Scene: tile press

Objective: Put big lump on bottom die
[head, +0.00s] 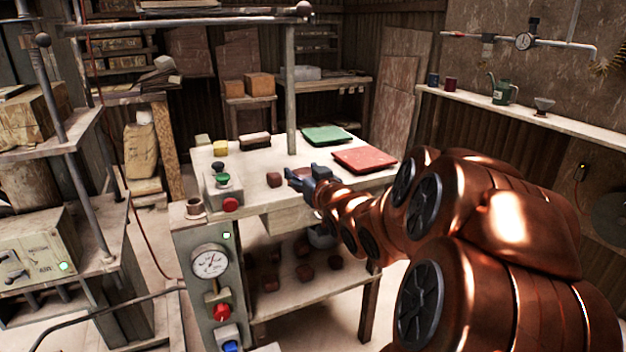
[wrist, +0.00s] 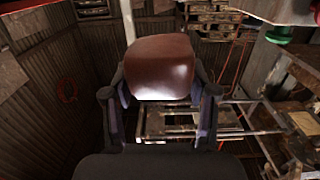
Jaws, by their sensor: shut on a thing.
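My gripper (head: 292,178) reaches left over the white workbench (head: 345,188). In the wrist view its two fingers (wrist: 160,100) are closed on the sides of a smooth reddish-brown lump (wrist: 160,68), which fills the space between them. In the head view a small brown lump (head: 274,180) shows right at the fingertips and looks like the same one. I cannot tell from the head view how far it is above the bench top. I cannot clearly pick out the bottom die in either view.
A green button box (head: 222,180) stands at the bench's left end, above a pressure gauge (head: 210,261). Several brown lumps (head: 304,272) sit on the lower shelf. Metal columns (head: 72,190) rise at left.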

